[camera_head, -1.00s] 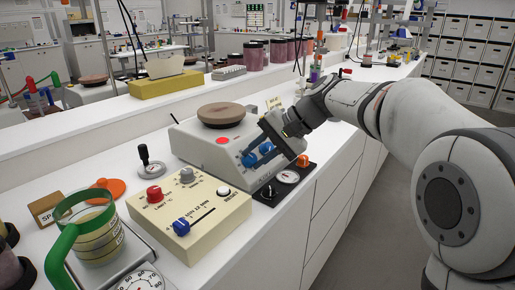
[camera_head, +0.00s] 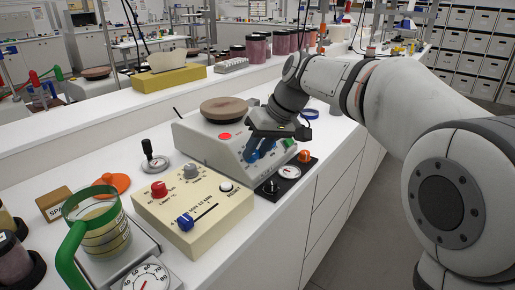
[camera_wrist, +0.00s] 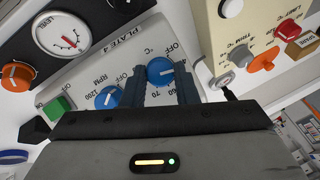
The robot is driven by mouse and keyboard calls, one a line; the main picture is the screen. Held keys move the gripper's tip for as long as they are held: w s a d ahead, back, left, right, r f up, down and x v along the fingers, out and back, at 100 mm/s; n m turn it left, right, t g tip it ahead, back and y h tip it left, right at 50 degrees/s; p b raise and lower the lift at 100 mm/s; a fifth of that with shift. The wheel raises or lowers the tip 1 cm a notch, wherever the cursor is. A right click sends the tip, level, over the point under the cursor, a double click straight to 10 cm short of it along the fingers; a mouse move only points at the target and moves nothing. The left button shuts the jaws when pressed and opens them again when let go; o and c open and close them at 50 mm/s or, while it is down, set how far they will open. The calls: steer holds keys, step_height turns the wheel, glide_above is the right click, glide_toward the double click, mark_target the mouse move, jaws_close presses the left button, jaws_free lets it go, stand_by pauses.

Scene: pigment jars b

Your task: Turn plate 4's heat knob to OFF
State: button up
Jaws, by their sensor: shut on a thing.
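Plate 4 (camera_head: 226,146) is a pale hotplate with a round brownish top and a sloped front panel. Its heat knob, the blue one marked °C (camera_wrist: 160,70), has a white pointer line and sits between my fingertips in the wrist view. The pointer lies roughly level in that view; its exact setting is hard to read. "OFF" and numbers such as 60 and 70 are printed around it. My gripper (camera_wrist: 160,84) is shut on this knob. In the head view my gripper (camera_head: 262,148) is at the panel and partly hides the knobs.
A second blue knob, marked RPM (camera_wrist: 108,97), is close beside one finger. A dark box with a gauge (camera_head: 289,172) and an orange knob stands in front of the plate. A cream control box (camera_head: 195,211) stands nearby to the left.

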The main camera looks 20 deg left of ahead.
steer(key=n, duration=0.2)
steer(key=n+t+h+b, duration=0.1)
steer(key=n, duration=0.1)
steer(key=shift+s+a+t, duration=0.1)
steer(key=shift+s+t, duration=0.05)
steer(key=shift+t, duration=0.15)
steer(key=shift+s+n+t+b, duration=0.1)
steer(key=shift+n+t+b, duration=0.85)
steer(key=shift+n, duration=1.25)
steer(key=o, duration=1)
steer(key=p+v, duration=0.1)
steer(key=v, duration=0.6)
steer(key=shift+r+p, duration=0.4)
steer(key=shift+s, duration=0.1)
